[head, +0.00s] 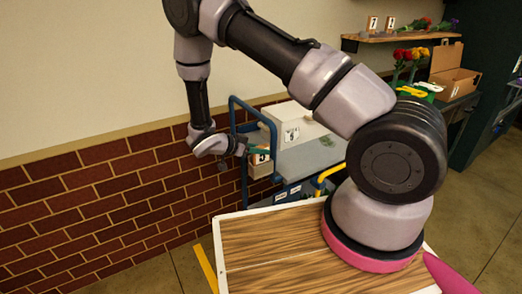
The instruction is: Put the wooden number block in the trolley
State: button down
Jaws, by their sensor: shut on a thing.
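My gripper (243,149) is at the end of my arm, left of centre in the head view, beside the blue-framed trolley (272,128). It is shut on a small wooden number block (260,158) with a white face that seems to read 5. The block is at the left end of the trolley, by its blue handle rail. The fingertips are small and partly hidden, and I cannot tell whether the block touches the trolley.
A pale box (308,140) with a 9 label is on the trolley. A brick wall (100,200) runs behind my arm. At the back right, a wooden shelf (410,38) holds blocks marked 7 and 8 and flowers. Below it are a cardboard box (455,78) and more flowers.

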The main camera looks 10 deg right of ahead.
jog(key=c, duration=1.2)
grip_release()
jog(key=shift+f, duration=0.15)
jog(key=o, duration=0.5)
jog(key=shift+c, duration=0.2)
